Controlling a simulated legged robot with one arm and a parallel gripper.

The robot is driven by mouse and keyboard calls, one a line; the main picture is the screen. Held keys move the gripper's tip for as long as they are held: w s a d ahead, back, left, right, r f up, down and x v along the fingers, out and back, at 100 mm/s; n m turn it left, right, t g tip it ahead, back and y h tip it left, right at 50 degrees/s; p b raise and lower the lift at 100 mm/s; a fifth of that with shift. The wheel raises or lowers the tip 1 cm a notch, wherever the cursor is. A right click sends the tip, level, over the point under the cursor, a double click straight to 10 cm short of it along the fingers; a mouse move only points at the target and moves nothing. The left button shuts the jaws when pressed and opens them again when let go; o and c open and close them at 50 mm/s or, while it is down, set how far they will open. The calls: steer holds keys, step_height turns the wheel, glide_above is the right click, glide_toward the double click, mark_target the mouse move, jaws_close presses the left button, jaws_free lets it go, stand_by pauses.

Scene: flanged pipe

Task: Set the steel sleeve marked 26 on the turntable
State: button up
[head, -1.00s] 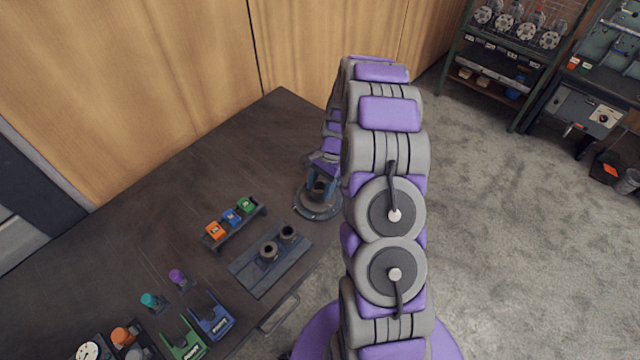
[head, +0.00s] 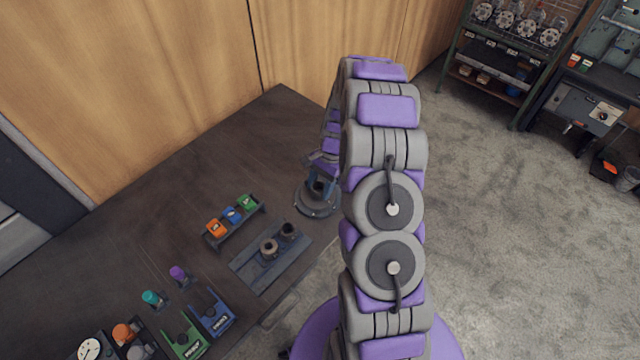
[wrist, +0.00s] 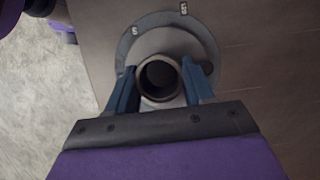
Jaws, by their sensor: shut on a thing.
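My gripper (wrist: 160,85) is shut on a dark steel sleeve (wrist: 159,96), with one blue finger on each side of it. The sleeve stands upright with its open bore facing the wrist camera. No number can be read on it. The round grey turntable (wrist: 146,44) lies directly beneath the sleeve, with small number tags near its rim. Whether the sleeve touches it cannot be told. In the head view my gripper (head: 322,178) is at the turntable (head: 316,208), and the sleeve is partly hidden between the fingers.
A dark tray (head: 262,280) holding two sleeves (head: 269,247) lies left of the turntable. Behind it is a rack with orange, blue and green items (head: 232,214). Blue and green clamps and a dial sit at the lower left. The table's back corner is clear.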

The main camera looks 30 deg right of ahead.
steer(key=o, duration=1.3)
steer(key=shift+w+r, duration=0.1)
steer(key=shift+r, duration=0.1)
steer(key=shift+c, duration=0.2)
